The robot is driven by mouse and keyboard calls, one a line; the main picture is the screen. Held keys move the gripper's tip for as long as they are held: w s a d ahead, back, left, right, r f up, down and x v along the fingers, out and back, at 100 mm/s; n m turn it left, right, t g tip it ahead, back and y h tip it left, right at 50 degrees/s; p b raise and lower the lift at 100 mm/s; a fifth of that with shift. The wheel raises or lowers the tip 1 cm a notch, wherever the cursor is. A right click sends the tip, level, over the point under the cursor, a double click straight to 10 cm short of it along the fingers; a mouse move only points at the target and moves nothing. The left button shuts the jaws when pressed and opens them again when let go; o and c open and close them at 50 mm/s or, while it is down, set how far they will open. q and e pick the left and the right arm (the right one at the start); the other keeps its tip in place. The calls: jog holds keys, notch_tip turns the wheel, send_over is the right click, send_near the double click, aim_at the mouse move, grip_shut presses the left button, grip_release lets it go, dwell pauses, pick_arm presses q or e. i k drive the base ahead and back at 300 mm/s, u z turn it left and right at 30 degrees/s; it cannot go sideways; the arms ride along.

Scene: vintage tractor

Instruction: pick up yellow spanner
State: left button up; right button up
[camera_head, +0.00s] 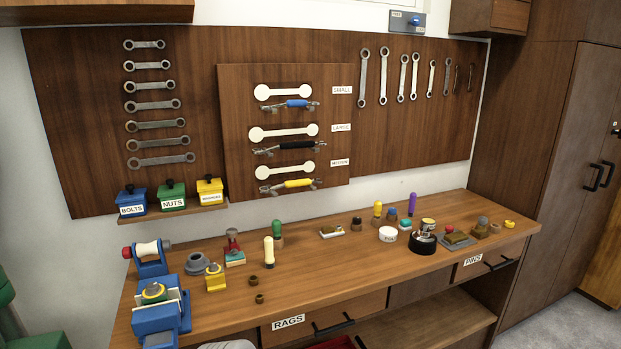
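The yellow spanner (290,185) has a yellow grip and metal ends. It rests level on the wall panel (230,95), lowest of three coloured spanners, just below a white spanner outline (285,170) and left of the MEDIUM label (340,162). Above it are the black spanner (290,146) and, at the top, the blue spanner (290,105). Neither of my grippers can be seen in the head view.
A wooden workbench (340,258) runs below the panel. It bears a blue vise (160,318) at left and several small items. Blue, green and yellow bins (172,196) sit on a small shelf left of the panel. Metal spanners (153,106) hang on both sides.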

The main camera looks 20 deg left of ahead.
aim_at(307, 181)
jog(key=u, duration=0.55)
jog(key=i, duration=0.9)
jog(key=u, duration=0.75)
